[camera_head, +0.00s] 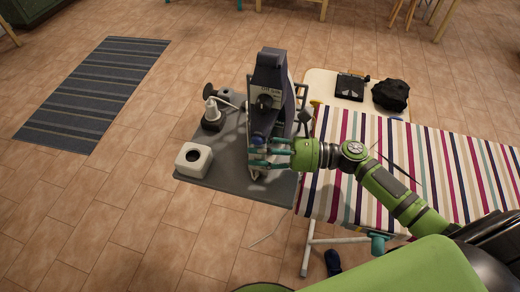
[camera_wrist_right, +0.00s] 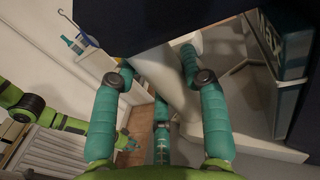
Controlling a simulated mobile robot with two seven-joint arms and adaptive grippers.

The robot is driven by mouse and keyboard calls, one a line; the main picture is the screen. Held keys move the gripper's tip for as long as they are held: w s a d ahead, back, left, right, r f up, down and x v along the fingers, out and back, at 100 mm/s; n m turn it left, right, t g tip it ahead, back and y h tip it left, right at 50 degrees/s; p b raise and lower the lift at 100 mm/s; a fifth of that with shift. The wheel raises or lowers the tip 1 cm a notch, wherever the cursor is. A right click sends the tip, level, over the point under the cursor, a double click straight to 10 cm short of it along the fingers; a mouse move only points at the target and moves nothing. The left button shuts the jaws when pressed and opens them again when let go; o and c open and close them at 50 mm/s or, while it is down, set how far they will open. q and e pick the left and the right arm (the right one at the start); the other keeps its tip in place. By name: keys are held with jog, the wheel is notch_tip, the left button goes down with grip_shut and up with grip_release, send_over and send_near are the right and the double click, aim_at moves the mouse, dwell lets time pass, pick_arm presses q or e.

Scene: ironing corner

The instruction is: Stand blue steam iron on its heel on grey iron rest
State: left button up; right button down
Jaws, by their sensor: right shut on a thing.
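The blue steam iron (camera_head: 270,75) looks upright over the grey side table (camera_head: 225,172), its narrow end up. My right gripper (camera_head: 268,152) has its teal fingers closed at the iron's lower near side. In the right wrist view the fingers (camera_wrist_right: 160,85) reach to a large dark blue and grey body (camera_wrist_right: 150,22), partly out of frame. A grey frame (camera_head: 303,90), perhaps part of the iron rest, shows behind the iron. Whether the heel touches it is hidden. My left arm (camera_wrist_right: 30,112) shows at the left of the right wrist view; its finger state is unclear.
A striped rug (camera_head: 95,90) lies on the open floor.

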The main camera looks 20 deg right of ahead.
jog(key=c, duration=0.6)
grip_release()
jog(key=shift+r, duration=0.1)
jog(key=shift+s+f, duration=0.1)
jog(key=shift+f, duration=0.2)
jog(key=v, duration=1.2)
jog(key=shift+r, duration=0.2)
